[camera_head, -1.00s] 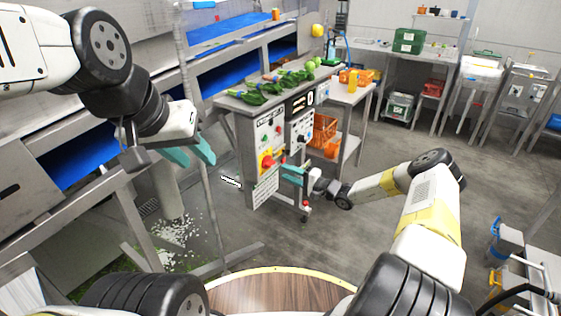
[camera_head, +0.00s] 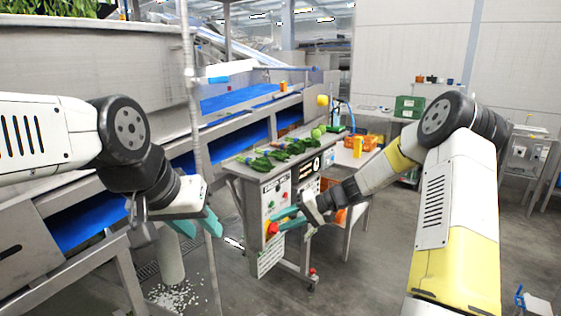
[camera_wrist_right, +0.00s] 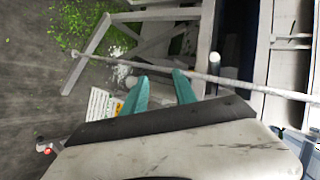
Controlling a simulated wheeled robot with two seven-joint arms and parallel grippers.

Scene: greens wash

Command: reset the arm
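My left gripper (camera_head: 197,223) hangs at the left in the head view with its two teal fingers apart and nothing between them. My right gripper (camera_head: 286,218) is in front of the grey control cabinet (camera_head: 270,243), and its fingers overlap the red knob (camera_head: 272,229) in the picture; I cannot tell whether they touch it. In the right wrist view the right gripper's teal fingers (camera_wrist_right: 160,86) are spread apart and empty. My right arm reaches in from the right, bent at the elbow.
Green leafy vegetables (camera_head: 262,163) lie on the cabinet's top. A steel conveyor frame with blue belts (camera_head: 238,99) runs along the left. A thin upright pole (camera_head: 192,75) stands close to my left gripper. White bits (camera_head: 178,298) lie on the floor. Open floor shows at the lower right.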

